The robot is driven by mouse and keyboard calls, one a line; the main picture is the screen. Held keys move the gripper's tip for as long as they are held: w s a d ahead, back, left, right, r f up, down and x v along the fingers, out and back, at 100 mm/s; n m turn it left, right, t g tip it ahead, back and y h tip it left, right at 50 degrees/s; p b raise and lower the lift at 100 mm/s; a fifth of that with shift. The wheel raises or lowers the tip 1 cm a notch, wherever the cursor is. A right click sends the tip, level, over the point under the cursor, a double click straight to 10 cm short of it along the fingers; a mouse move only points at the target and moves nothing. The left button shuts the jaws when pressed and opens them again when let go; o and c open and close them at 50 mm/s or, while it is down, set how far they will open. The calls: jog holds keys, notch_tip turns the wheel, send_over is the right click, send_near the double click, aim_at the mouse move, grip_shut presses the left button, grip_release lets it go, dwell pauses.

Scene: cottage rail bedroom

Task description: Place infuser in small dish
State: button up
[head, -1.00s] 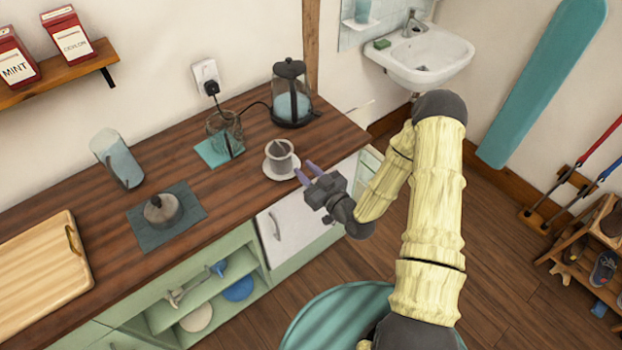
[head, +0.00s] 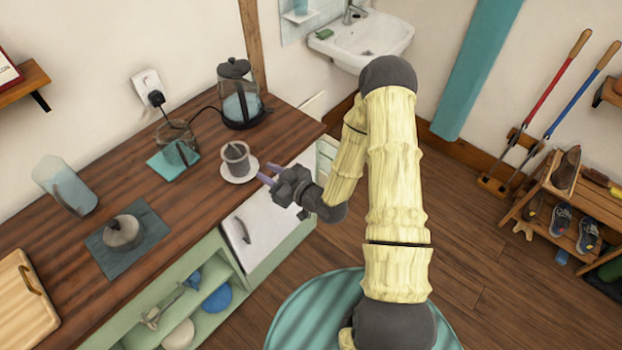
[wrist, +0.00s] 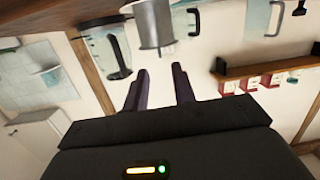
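A grey cup (head: 236,160) stands upright on a white saucer (head: 239,173) near the counter's front edge. Something dark shows inside the cup, perhaps the infuser, but I cannot tell. The cup also shows in the wrist view (wrist: 153,28), beyond my fingertips. My gripper (head: 267,175) is just right of the cup and saucer, with its purple fingers pointing at them. The fingers are apart and empty in the wrist view (wrist: 160,76). I cannot make out a separate small dish with certainty. A round grey lidded pot (head: 123,233) sits on a dark mat (head: 150,220).
A glass kettle (head: 240,100) stands behind the cup. A wooden board (head: 25,310) lies at the near left.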

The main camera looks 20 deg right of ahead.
jog(key=s+d+r+m+g+h, duration=0.2)
jog(key=s+d+r+g+h, duration=0.2)
jog(key=d+r+g+h, duration=0.25)
jog(key=s+d+r+m+g+h, duration=0.1)
jog(key=s+d+r+m+g, duration=0.1)
jog(key=s, duration=0.4)
jog(key=s+d+r+m+g+h, duration=0.2)
jog(key=s+r+m, duration=0.1)
jog(key=s+r, duration=0.2)
jog(key=shift+s+d+m, duration=0.25)
jog(key=shift+s+m, duration=0.15)
jog(key=shift+s, duration=0.85)
jog(key=shift+w+a, duration=0.15)
